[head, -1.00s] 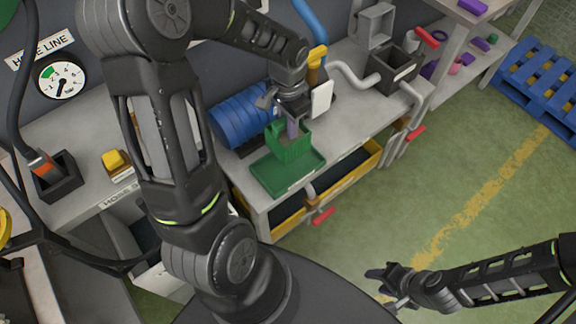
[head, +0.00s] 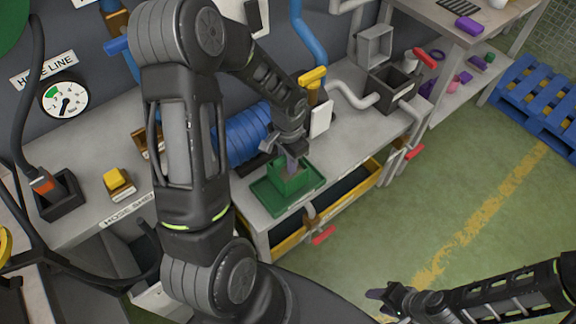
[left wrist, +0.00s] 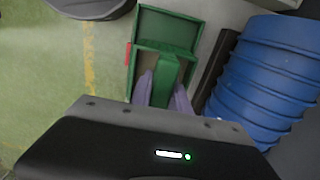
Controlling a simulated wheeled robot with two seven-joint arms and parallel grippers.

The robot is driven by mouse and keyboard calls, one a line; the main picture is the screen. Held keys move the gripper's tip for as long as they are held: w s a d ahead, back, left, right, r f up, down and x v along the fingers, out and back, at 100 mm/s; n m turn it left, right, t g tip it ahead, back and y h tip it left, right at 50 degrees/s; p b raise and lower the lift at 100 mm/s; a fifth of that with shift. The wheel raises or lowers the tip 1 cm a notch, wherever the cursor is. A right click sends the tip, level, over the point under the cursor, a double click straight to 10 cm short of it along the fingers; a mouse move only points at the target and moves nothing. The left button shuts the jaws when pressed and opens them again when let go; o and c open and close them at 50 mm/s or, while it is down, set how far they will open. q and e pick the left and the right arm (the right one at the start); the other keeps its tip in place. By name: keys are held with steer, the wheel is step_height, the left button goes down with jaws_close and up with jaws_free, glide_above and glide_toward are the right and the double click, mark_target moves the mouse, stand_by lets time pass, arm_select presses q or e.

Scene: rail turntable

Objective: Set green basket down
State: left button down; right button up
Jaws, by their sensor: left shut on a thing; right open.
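The green basket (head: 290,184) is upright and appears in the head view over the green tray (head: 268,203) on the workbench. I cannot tell whether its base touches the tray. My left gripper (head: 290,160) comes down from above and is shut on the basket. In the left wrist view, the two fingers (left wrist: 164,94) flank a green strip of the basket (left wrist: 176,72), with the tray (left wrist: 165,30) reaching out past it. My right gripper (head: 388,298) is open and empty, low in the head view, away from the bench.
A ribbed blue drum (head: 241,133) lies close beside the tray, also large in the left wrist view (left wrist: 270,75). A yellow-handled valve (head: 313,80) and a white tag (head: 321,118) stand behind. A red handle (head: 323,235) sticks out at the bench front. Bench right of the tray is clear.

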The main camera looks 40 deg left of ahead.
arm_select(q)
steer(key=shift+f, duration=1.2)
steer(key=shift+f, duration=0.15)
steer(key=c, duration=1.3)
jaws_free()
steer(key=shift+o, duration=0.2)
step_height(320, 180, up, 12)
steer(key=shift+r, duration=0.2)
